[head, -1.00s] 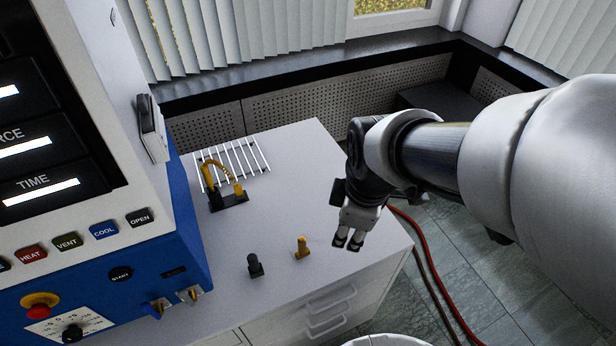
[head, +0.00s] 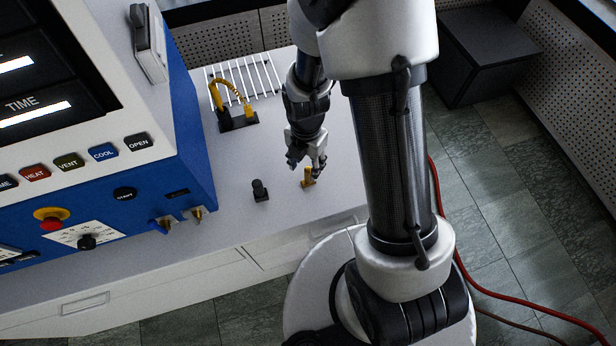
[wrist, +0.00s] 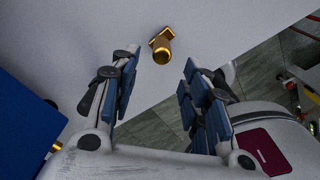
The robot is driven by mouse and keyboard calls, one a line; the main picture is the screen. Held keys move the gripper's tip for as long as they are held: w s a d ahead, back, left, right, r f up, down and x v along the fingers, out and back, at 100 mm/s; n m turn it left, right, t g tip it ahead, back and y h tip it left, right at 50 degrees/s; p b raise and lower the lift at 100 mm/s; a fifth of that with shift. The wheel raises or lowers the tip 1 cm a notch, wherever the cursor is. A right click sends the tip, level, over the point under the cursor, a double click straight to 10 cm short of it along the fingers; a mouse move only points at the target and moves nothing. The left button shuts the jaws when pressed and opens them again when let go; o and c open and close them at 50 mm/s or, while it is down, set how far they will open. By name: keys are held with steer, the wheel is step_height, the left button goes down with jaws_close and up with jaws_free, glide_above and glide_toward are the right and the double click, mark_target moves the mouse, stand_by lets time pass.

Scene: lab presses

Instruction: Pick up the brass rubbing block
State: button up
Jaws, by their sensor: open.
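The brass rubbing block (head: 308,179) stands on the light grey bench top, a small golden peg-like piece. It also shows in the wrist view (wrist: 163,47), with a rounded upper end and a flat foot, just ahead of the fingertips. My gripper (head: 305,165) is open and points down over the bench right by the block. In the head view its fingertips overlap the block's top edge. In the wrist view my gripper (wrist: 158,70) has one finger on each side of the gap, and nothing is between them. I cannot tell whether a finger touches the block.
A small black knobbed piece (head: 260,190) stands left of the block. Behind are a black stand with a yellow hose (head: 238,118) and a white wire rack (head: 268,75). The blue-and-white press (head: 190,135) borders the left. A red cable (head: 480,275) lies on the floor.

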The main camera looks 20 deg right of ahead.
mark_target(308, 177)
steer(key=f+b, duration=0.1)
steer(key=f, duration=0.2)
steer(key=f+b, duration=0.1)
steer(key=f, duration=0.2)
steer(key=f+b, duration=0.1)
steer(key=f, duration=0.1)
steer(key=shift+w+d+f, duration=0.25)
steer(key=shift+f, duration=0.15)
jaws_close()
